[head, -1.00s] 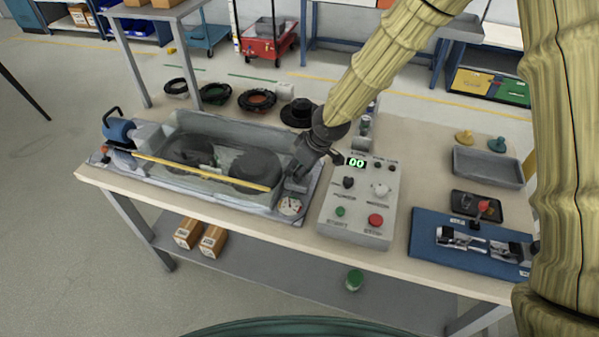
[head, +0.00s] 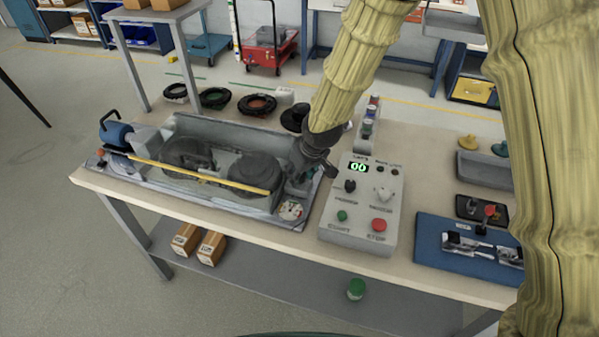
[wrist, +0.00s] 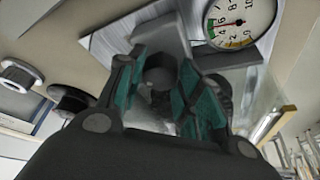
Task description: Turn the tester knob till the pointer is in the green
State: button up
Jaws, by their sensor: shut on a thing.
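The tester (head: 225,150) is a clear-walled grey tray on the bench with dark wheels inside and a yellow rod along its front. Its round white gauge (head: 291,210) sits at its front right corner. My gripper (head: 299,178) is at the tester's right end and hides the knob in the head view. In the wrist view, my gripper's teal-padded fingers (wrist: 160,88) are shut around the dark grey knob (wrist: 158,74).
A grey control box (head: 360,225) with a lit display, knobs and green and red buttons stands close to the right. A blue mat (head: 430,235) with metal fixtures lies further right. Several dark rings (head: 257,104) lie behind the tester. Boxes (head: 210,247) sit on the lower shelf.

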jog(key=o, duration=1)
jog(key=shift+o, duration=0.2)
jog(key=shift+r, duration=0.1)
jog(key=v, duration=0.7)
jog(key=shift+s+d+r, duration=0.2)
jog(key=shift+r, duration=0.15)
jog(key=shift+r, duration=0.1)
